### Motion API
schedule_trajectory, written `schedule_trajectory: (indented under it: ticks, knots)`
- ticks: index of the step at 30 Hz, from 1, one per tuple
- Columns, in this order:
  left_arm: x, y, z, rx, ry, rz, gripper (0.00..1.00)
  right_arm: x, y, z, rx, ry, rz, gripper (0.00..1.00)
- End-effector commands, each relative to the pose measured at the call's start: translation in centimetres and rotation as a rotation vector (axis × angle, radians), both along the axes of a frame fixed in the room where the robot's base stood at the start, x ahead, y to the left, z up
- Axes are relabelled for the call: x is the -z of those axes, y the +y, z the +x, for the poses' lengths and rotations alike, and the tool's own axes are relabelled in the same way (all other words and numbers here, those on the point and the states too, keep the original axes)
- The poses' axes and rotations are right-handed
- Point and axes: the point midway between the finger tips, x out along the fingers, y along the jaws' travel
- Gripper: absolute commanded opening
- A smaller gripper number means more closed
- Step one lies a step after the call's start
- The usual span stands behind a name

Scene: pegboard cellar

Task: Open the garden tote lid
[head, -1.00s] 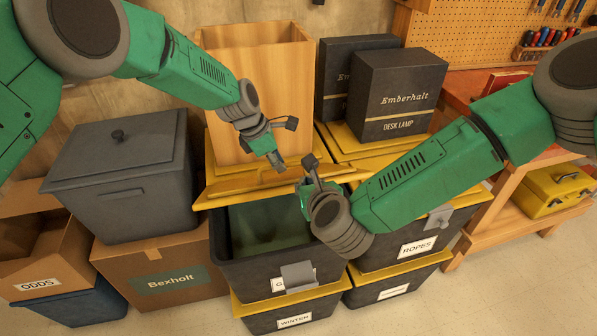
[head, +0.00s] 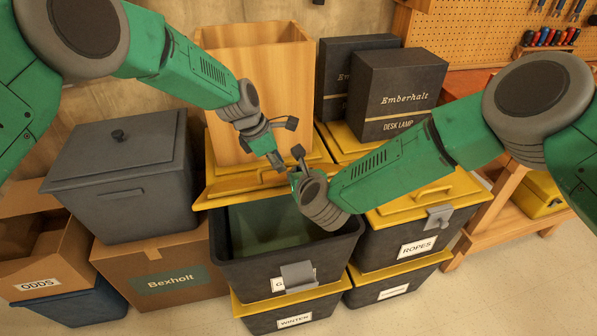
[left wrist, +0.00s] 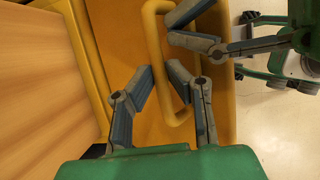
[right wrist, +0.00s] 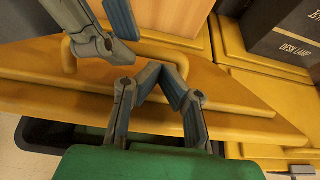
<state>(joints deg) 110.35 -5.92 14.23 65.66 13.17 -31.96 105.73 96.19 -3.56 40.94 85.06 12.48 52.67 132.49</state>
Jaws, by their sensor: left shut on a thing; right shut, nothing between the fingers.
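The garden tote (head: 235,272) is a dark bin with a grey front latch (head: 298,275); its label is partly covered. Its yellow lid (head: 222,195) is raised and tilted back, showing the green interior (head: 262,225). My left gripper (head: 277,163) is shut on the lid handle, a yellow loop (left wrist: 154,30) seen between its fingers in the left wrist view. My right gripper (head: 297,163) is shut and empty, close to the left gripper at the lid. In the right wrist view its fingertips (right wrist: 160,68) are over the lid (right wrist: 225,108); contact with it cannot be told.
A tall wooden box (head: 262,75) stands right behind the lid. Black lamp boxes (head: 400,90) stand behind the closed ropes tote (head: 385,240) at right. A grey lidded bin (head: 125,190) on a carton (head: 160,280) is at left. Floor is clear in front.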

Motion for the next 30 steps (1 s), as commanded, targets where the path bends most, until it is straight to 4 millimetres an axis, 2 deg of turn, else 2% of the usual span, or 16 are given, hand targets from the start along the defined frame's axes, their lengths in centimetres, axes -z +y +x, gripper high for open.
schedule_trajectory:
  ticks: [6, 13, 14, 15, 25, 30]
  knots:
    - [0.2, 0.4, 0.4, -0.008, -0.013, 0.005, 0.0, -1.1, 0.2, 1.0, 0.003, 0.002, 0.004, 0.0]
    - [0.2, 0.4, 0.4, -0.007, -0.014, 0.005, 0.0, -1.2, 0.3, 1.0, 0.0, 0.0, 0.0, 0.0]
    - [0.2, 0.4, 0.4, -0.007, -0.014, 0.005, 0.2, -1.2, 0.3, 1.0, 0.0, 0.0, 0.0, 0.0]
    - [0.2, 0.4, 0.4, -0.007, -0.014, 0.005, 0.33, -1.2, 0.3, 1.0, 0.0, 0.0, 0.0, 0.0]
    - [-0.2, 0.2, 0.0, -0.004, -0.01, 0.002, 0.33, -1.3, 0.2, 0.9, 0.004, -0.001, -0.001, 0.0]
    - [-2.1, 0.8, -0.3, -0.006, -0.013, 0.001, 0.33, -1.3, 0.1, 0.8, 0.004, -0.002, -0.001, 0.0]
